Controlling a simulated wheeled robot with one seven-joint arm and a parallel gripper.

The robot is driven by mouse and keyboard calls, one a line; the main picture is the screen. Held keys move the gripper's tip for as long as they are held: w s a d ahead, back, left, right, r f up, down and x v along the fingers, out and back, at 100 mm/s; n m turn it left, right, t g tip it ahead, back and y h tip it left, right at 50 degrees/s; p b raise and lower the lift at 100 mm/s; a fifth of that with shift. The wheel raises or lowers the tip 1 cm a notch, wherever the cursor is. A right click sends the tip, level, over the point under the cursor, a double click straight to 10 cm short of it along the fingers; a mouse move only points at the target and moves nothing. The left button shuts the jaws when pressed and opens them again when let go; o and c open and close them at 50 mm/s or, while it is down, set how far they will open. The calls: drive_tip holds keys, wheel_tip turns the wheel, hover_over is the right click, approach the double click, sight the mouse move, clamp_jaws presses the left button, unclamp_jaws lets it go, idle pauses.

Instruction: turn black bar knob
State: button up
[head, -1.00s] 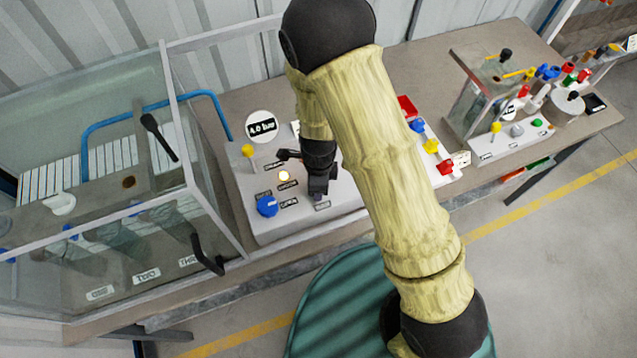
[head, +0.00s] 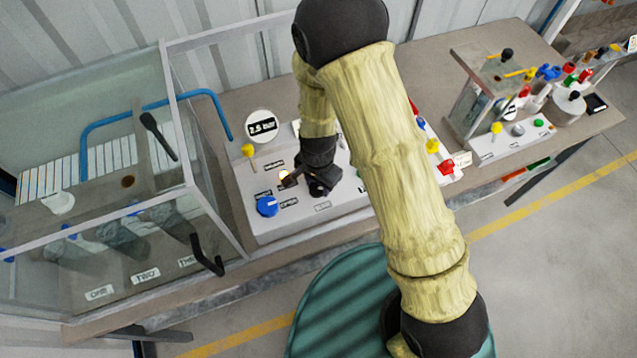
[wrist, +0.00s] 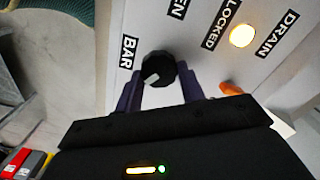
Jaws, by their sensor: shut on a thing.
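The black bar knob (wrist: 158,69) shows in the wrist view, with a pale mark on its face, beside a label reading BAR (wrist: 129,52). My gripper (wrist: 160,84) has one finger on each side of the knob and is shut on it. In the head view my gripper (head: 318,187) is over the white control panel (head: 300,222) and hides the knob. A round white gauge (head: 262,127) behind the panel shows a value that looks like 2.5 bar.
A lit lamp (wrist: 242,36) and an orange part (wrist: 231,88) are near the knob. A blue knob (head: 267,206) and a yellow-topped lever (head: 248,151) are on the panel. A glass-walled tank (head: 205,170) stands left. Coloured valves (head: 432,146) are at right.

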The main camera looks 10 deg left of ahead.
drive_tip(key=n+b, duration=0.1)
drive_tip(key=n, duration=0.6)
drive_tip(key=shift+a+b, duration=0.15)
drive_tip(key=shift+b, duration=0.2)
drive_tip(key=n+b, duration=0.1)
drive_tip(key=n, duration=0.6)
drive_tip(key=shift+a+n+b, duration=0.1)
drive_tip(key=shift+n+b, duration=0.2)
drive_tip(key=shift+b, duration=0.05)
drive_tip(key=n, duration=0.5)
drive_tip(key=shift+s+b, duration=0.1)
drive_tip(key=shift+b, duration=0.2)
drive_tip(key=shift+s+n, duration=0.1)
drive_tip(key=shift+n, duration=2.4)
drive_tip(key=o, duration=1)
drive_tip(key=shift+r, duration=0.15)
